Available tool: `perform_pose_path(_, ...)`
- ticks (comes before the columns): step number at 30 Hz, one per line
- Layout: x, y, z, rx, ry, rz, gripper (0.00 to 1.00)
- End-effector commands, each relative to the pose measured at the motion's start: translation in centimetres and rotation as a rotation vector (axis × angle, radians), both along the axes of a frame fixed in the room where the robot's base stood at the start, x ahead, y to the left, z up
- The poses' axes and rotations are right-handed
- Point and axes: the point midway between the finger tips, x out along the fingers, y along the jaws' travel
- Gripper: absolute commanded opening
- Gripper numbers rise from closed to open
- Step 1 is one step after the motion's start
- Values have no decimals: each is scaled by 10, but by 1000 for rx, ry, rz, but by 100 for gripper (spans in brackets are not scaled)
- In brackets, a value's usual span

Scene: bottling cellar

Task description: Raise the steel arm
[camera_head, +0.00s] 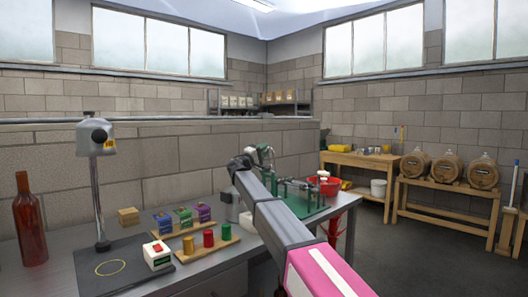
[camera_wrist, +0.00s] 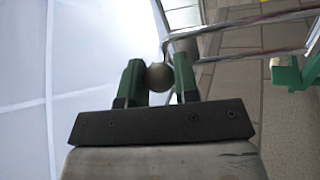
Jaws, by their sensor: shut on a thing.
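In the head view my gripper (camera_head: 262,152) is at the far end of my arm, above the green bottling device (camera_head: 300,200) on the bench. The steel arm's pivot and most of its length are hard to make out in the head view, partly behind my arm.
Barrels (camera_head: 447,168) stand along the right wall.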

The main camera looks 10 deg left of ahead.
Motion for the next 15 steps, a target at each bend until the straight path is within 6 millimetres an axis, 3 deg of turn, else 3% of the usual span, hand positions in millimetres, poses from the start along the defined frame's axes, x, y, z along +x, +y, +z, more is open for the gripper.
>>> perform_pose_path(1, -2, 0, -2, 2, 2, 1, 0)
perform_pose_path(2, -2, 0, -2, 2, 2, 1, 39)
perform_pose_path(15, -9, 7, -6, 1, 3, 1, 39)
